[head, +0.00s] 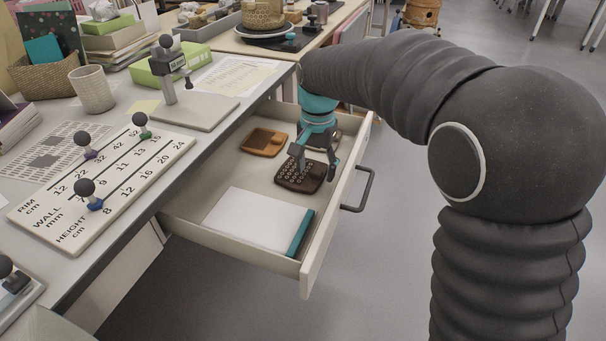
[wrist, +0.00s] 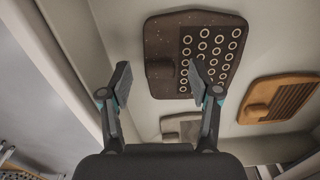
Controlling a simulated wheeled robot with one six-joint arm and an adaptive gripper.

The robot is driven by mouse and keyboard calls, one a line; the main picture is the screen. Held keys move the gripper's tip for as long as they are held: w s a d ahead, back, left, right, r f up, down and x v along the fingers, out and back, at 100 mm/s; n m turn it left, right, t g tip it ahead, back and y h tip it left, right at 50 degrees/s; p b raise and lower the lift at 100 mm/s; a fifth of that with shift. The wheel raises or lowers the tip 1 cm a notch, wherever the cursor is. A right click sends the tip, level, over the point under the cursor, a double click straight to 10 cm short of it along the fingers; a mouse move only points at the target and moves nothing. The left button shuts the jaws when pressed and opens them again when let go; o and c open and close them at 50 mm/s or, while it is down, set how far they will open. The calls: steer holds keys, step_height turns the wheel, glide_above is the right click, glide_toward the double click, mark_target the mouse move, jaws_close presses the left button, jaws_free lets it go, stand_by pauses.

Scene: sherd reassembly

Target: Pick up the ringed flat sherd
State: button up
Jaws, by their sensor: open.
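The ringed flat sherd (wrist: 222,45) is a dark brown slab with a patch of pale rings and a raised grip block on its top. It lies flat in the open drawer, and in the head view the ringed sherd (head: 293,178) sits partly under my gripper. My gripper (head: 316,165) reaches down into the drawer over this sherd.
An orange-brown sherd (head: 264,142) with a lined patch lies in the drawer, and a paler sherd (wrist: 181,127) lies near it. A white pad with a teal edge (head: 258,222) fills the drawer's near part. The drawer front (head: 336,216) stands close beside my gripper.

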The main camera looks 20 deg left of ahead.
steer(key=shift+f, duration=0.25)
jaws_close()
